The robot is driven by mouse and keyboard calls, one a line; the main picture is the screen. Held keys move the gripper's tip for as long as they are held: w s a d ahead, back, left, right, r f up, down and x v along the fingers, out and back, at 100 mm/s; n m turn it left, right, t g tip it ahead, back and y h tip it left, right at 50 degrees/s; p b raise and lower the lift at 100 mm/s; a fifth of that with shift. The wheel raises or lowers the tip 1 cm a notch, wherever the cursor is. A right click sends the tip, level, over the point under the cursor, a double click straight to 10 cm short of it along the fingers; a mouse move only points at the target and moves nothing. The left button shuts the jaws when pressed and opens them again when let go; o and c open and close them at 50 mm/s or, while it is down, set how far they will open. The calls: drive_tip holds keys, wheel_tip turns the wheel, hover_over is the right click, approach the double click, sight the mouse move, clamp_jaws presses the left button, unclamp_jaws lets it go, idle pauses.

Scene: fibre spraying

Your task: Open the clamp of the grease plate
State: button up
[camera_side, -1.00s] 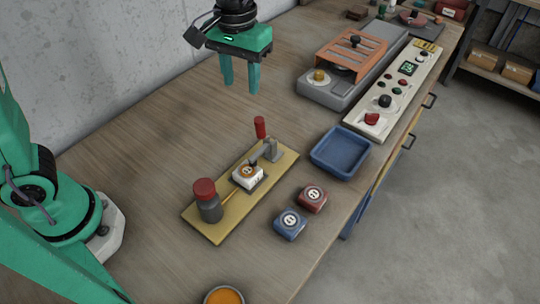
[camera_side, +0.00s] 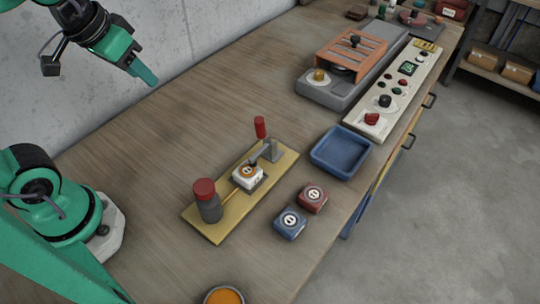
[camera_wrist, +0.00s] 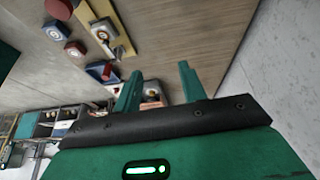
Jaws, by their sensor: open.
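The grease plate (camera_side: 219,230) is a yellow board on the bench in the side view, and shows at the top left of the wrist view (camera_wrist: 124,40). A toggle clamp (camera_side: 268,152) with an upright red handle (camera_side: 260,127) stands at its far end. The clamp's arm reaches over a white block (camera_side: 248,178) with a round marked top. A grey cylinder with a red cap (camera_side: 207,199) stands at the near end. My gripper (camera_side: 150,80) is open and empty, high at the upper left, well away from the plate. Both fingers show in the wrist view (camera_wrist: 158,80).
A blue tray (camera_side: 341,153), a red block (camera_side: 313,199) and a blue block (camera_side: 290,224) lie right of the plate. A grey device with an orange grille (camera_side: 350,55) and a control panel (camera_side: 393,95) stand behind. An orange-filled bowl (camera_side: 224,296) is at the front. The bench left of the plate is clear.

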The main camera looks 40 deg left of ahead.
drive_tip(key=shift+s+a+f+t, duration=0.25)
drive_tip(key=shift+s+a, duration=0.1)
drive_tip(key=shift+s, duration=0.2)
drive_tip(key=shift+s+a+f+t, duration=0.2)
drive_tip(key=shift+s+a, duration=0.1)
drive_tip(key=shift+s, duration=0.2)
drive_tip(key=shift+w, duration=0.1)
drive_tip(key=m+g, duration=0.2)
drive_tip(key=g, duration=0.4)
hover_over(259, 128)
drive_tip(key=f, duration=0.6)
drive_tip(key=shift+w+a, duration=0.4)
drive_tip(key=shift+d+f, duration=0.1)
drive_tip(key=shift+d, duration=0.1)
drive_tip(key=shift+a+f, duration=0.15)
drive_tip(key=shift+f, duration=3.75)
